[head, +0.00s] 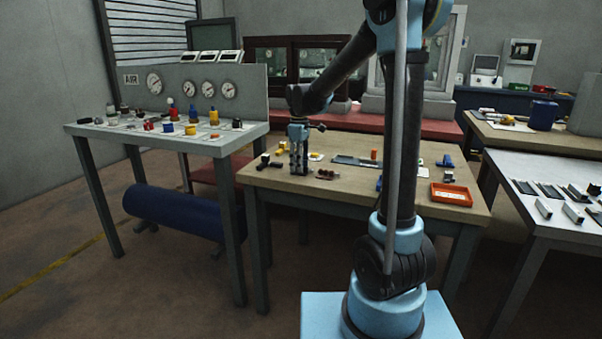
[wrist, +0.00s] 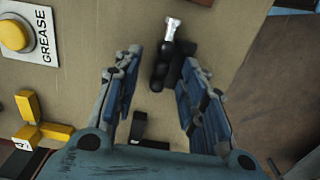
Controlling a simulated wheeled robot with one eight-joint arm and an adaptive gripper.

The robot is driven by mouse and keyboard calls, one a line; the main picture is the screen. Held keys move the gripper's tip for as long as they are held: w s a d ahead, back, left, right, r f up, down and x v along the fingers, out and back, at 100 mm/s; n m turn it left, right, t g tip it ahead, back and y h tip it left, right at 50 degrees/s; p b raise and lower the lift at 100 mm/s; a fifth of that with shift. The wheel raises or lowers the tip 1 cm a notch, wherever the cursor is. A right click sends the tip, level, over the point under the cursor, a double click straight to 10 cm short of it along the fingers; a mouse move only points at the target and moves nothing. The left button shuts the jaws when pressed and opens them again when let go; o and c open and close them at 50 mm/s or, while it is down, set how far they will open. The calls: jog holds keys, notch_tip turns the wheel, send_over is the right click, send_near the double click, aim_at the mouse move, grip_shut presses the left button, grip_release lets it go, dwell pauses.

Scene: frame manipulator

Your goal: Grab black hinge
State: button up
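My gripper (wrist: 160,88) is open, its two blue-grey fingers spread and pointing down over the wooden table (wrist: 75,75). A dark black jointed piece (wrist: 161,67) lies between and just beyond the fingertips in the wrist view; it looks like the black hinge, but I cannot be sure. A silver-ended pin or bolt (wrist: 171,27) lies at its far end. A smaller black angled piece (wrist: 140,130) is nearer the palm, partly hidden by my gripper. Nothing is held. In the head view my gripper (head: 298,172) is above the left part of the wooden table.
A yellow button on a white GREASE plate (wrist: 15,35) and yellow blocks (wrist: 30,130) lie left in the wrist view. The table edge runs along the right. An orange tray (head: 451,194) stands at the table's right. Dark small parts (head: 327,174) lie near my gripper.

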jog(key=shift+f, duration=0.15)
grip_shut()
